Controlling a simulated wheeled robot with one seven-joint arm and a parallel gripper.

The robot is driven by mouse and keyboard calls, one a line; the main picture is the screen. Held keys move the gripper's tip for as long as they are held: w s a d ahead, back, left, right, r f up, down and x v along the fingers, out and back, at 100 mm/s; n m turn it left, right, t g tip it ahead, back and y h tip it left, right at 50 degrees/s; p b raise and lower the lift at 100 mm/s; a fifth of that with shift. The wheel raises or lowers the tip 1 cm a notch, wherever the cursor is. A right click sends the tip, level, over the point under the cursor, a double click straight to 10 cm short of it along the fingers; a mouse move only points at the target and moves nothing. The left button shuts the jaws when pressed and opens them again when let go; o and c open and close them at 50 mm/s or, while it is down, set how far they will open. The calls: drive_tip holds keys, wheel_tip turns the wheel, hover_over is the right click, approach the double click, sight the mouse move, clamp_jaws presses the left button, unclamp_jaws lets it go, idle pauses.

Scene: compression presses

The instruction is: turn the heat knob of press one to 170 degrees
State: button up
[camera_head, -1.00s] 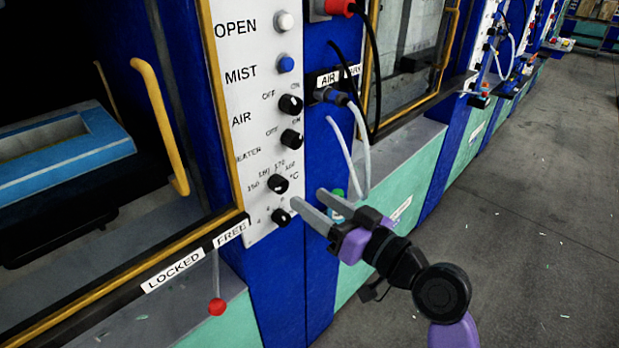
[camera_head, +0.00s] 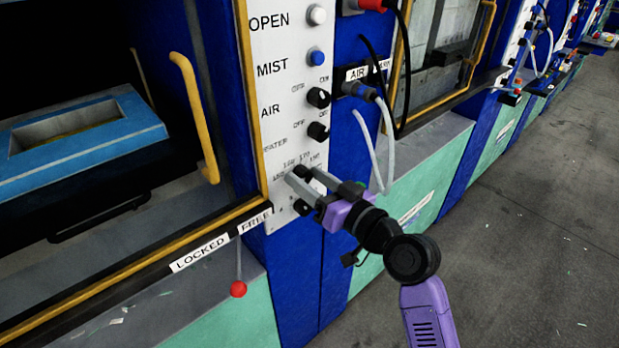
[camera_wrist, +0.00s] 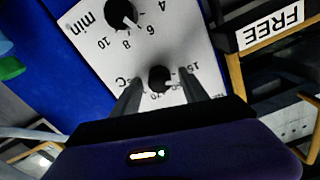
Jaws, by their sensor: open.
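The heat knob is small, round and black, on the white control panel (camera_head: 285,120) of the nearest press. In the wrist view the heat knob (camera_wrist: 159,79) lies between my two fingers, with a gap visible beside it. Its white pointer faces lower right in that view, between the 150 mark and the partly hidden 170 mark; the exact reading is unclear. My gripper (camera_head: 302,175) is open, its fingertips at the panel around the knob.
The heater switch knob (camera_head: 318,131) sits just above. The timer knob (camera_wrist: 121,12) marked min is close by, below the heat knob on the panel. A yellow handle (camera_head: 195,115), a red-ended lever (camera_head: 238,289) and hanging hoses (camera_head: 388,150) are near. The floor at right is clear.

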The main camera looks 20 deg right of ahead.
clamp_jaws()
drive_tip(key=m+p, duration=0.2)
drive_tip(key=m, duration=0.2)
drive_tip(key=shift+m, duration=0.4)
drive_tip(key=m+p, duration=0.2)
drive_tip(key=m, duration=0.2)
drive_tip(key=shift+d+r+m, duration=0.1)
drive_tip(key=shift+m, duration=0.2)
drive_tip(key=m+p, duration=0.3)
drive_tip(key=m, duration=0.2)
drive_tip(key=shift+f+m+p, duration=0.2)
drive_tip(key=shift+m+p, duration=0.7)
drive_tip(key=shift+m, duration=0.8)
